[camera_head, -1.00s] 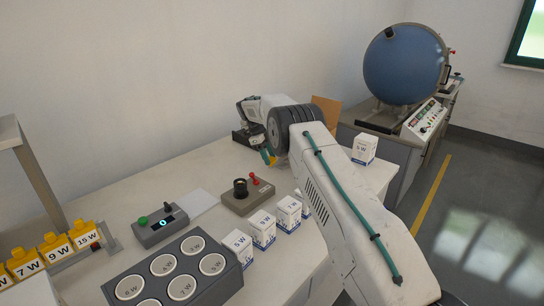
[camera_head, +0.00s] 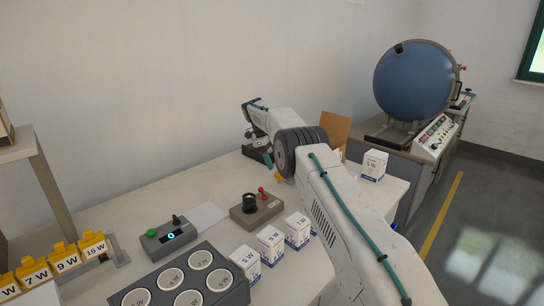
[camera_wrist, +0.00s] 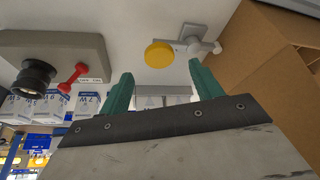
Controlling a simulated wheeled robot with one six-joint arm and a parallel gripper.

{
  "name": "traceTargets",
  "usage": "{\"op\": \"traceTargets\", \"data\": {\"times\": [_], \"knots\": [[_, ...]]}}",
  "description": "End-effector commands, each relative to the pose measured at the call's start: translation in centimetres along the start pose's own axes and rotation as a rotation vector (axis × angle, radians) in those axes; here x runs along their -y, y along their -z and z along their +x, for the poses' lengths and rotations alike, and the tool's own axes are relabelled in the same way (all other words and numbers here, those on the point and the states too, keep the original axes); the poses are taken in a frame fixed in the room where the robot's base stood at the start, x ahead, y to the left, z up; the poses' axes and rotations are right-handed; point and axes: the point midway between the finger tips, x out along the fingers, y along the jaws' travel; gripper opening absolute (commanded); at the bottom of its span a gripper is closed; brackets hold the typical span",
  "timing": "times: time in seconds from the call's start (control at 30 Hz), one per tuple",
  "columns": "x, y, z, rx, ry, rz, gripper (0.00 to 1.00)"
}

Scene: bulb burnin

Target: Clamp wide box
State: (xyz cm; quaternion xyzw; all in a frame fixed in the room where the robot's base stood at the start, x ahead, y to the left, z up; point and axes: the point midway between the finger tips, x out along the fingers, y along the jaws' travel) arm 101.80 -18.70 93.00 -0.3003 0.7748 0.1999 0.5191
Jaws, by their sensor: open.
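My gripper (camera_wrist: 162,88) shows in the wrist view with its two teal fingers apart. A pale grey-white object (camera_wrist: 150,102) partly shows between and behind the fingers; I cannot tell what it is or whether they touch it. A round yellow knob (camera_wrist: 158,54) and a grey-white fixture (camera_wrist: 196,38) lie just past the fingertips. In the head view my arm hides most of the gripper, which is low over the table's back. One white carton marked 5 W (camera_head: 373,165) stands apart at the table's right end. I cannot tell which box is the wide one.
An open brown cardboard box (camera_head: 335,128) stands beside my gripper and also shows in the wrist view (camera_wrist: 270,65). A grey device with a red lever (camera_head: 257,207), several white cartons (camera_head: 270,242) and a grey cup tray (camera_head: 232,293) are nearer. Bare table (camera_head: 175,195) shows along the wall.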

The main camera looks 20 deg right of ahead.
Motion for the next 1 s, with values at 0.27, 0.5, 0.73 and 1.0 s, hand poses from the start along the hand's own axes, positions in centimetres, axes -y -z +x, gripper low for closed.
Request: {"op": "traceTargets", "data": {"times": [0.27,0.5,0.73,1.0], "knots": [[0.0,-0.1,-2.2,0.001,0.001,0.000,0.65],[-0.1,-0.1,-2.6,0.000,0.000,-0.001,0.65],[-0.1,0.0,-2.6,0.000,0.000,0.000,0.65],[0.0,-0.1,-2.6,0.003,0.003,-0.061,0.65]]}}
